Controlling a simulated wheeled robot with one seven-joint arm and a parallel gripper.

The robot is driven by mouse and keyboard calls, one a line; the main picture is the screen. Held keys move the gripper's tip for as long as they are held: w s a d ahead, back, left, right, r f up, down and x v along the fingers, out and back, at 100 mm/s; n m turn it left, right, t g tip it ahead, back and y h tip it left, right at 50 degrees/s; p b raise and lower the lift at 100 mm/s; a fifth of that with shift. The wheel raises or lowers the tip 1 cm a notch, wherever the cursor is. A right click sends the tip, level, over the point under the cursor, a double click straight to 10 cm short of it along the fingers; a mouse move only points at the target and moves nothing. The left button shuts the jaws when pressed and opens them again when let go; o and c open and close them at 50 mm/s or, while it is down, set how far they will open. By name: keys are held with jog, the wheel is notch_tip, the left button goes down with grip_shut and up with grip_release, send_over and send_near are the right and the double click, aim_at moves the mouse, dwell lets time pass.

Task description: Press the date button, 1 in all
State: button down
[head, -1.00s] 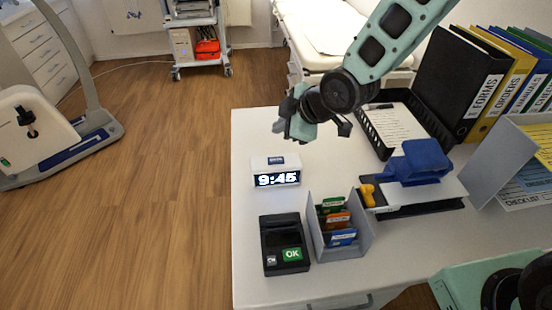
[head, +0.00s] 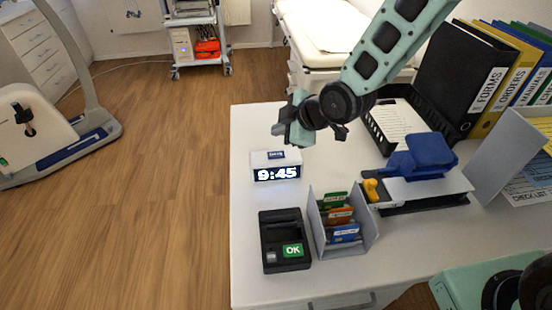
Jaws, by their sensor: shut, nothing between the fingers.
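A white desk clock (head: 262,159) stands near the desk's left edge, its dark display reading 9:45. A small dark-blue button (head: 276,155) with pale lettering sits on the clock's top; the lettering is too small to read surely. My gripper (head: 279,134) is shut and empty. In the picture it is just above the clock, apart from the button, with its tip pointing left and down.
A black terminal (head: 270,230) with a green OK screen and a grey card holder (head: 361,221) stand in front of the clock. A blue-topped punch (head: 418,158), a black paper tray (head: 377,136) and binders (head: 470,75) are to the right. The desk's left strip is clear.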

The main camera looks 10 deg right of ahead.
aim_at(280, 156)
jog(key=shift+f+b, duration=1.6)
jog(key=shift+f, duration=0.8)
jog(key=shift+f+b, duration=0.4)
jog(key=shift+b, duration=0.05)
jog(key=shift+f+b, duration=0.35)
jog(key=shift+f, duration=0.05)
dwell(0.5)
jog(key=shift+r, duration=0.1)
jog(key=shift+r+p, duration=0.55)
jog(key=shift+r, duration=0.2)
jog(key=shift+r+p, duration=1.85)
jog(key=shift+r, duration=0.7)
